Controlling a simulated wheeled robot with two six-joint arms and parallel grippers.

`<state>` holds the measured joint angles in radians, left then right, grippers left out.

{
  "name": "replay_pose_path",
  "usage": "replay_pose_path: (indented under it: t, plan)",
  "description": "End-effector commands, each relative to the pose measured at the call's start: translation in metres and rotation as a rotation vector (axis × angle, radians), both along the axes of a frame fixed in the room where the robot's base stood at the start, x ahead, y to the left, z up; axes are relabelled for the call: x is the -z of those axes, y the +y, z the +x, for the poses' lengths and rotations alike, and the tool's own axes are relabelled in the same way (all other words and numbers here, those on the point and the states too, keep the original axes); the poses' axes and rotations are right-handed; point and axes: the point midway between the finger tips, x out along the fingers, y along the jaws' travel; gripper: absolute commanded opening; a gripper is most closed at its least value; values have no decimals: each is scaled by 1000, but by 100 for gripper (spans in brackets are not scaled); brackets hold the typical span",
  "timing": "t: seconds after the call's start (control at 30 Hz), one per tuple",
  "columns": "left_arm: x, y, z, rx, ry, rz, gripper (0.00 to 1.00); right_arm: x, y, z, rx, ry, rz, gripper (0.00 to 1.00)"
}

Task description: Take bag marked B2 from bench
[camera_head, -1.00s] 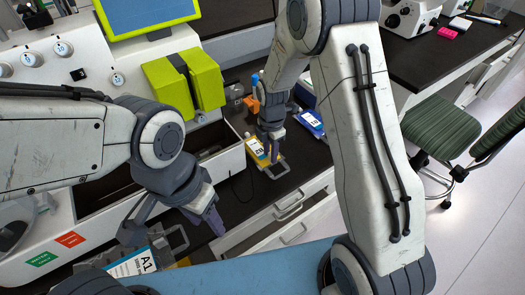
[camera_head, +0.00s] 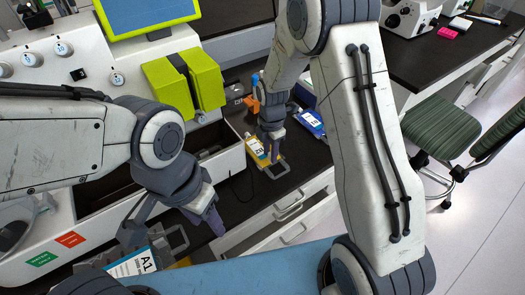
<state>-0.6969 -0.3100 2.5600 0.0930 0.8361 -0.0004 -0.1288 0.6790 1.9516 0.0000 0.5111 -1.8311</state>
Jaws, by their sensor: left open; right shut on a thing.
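My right gripper (camera_head: 271,151) points down at the bench and is shut on a yellow bag (camera_head: 254,147) with a white label. The mark on this label is too small to read surely. A blue bag (camera_head: 311,123) with a white label lies on the bench to the right of it. My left gripper (camera_head: 172,228) is open at the lower left, over the front of the white machine. A bag marked A1 (camera_head: 135,265) is just below it, partly hidden. I cannot tell whether they touch.
The white machine (camera_head: 60,78) with a screen and a green-yellow block (camera_head: 185,83) fills the left. The dark bench (camera_head: 236,190) has drawers below it. An orange item (camera_head: 252,103) stands behind the yellow bag. A green chair (camera_head: 441,130) stands at the right.

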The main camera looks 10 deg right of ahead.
Motion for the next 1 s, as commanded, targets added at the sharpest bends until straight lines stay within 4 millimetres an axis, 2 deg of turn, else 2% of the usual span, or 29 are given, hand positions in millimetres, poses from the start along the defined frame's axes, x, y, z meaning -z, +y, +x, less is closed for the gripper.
replay_pose_path:
  t: [0.67, 0.77, 0.93, 1.0]
  plan:
    - [0, 0, 0, 0, 0, 0, 50, -6, 0, 1, 0, -4, 1, 0]
    - [1, 0, 0, 0, 0, 0, 50, -15, 0, 2, 0, -5, 1, 0]
    - [2, 0, 0, 0, 0, 0, 50, -45, 0, 2, 0, -8, 1, 0]
    - [5, 0, 0, 0, 0, 0, 50, -52, -8, -15, 3, -4, 1, 0]
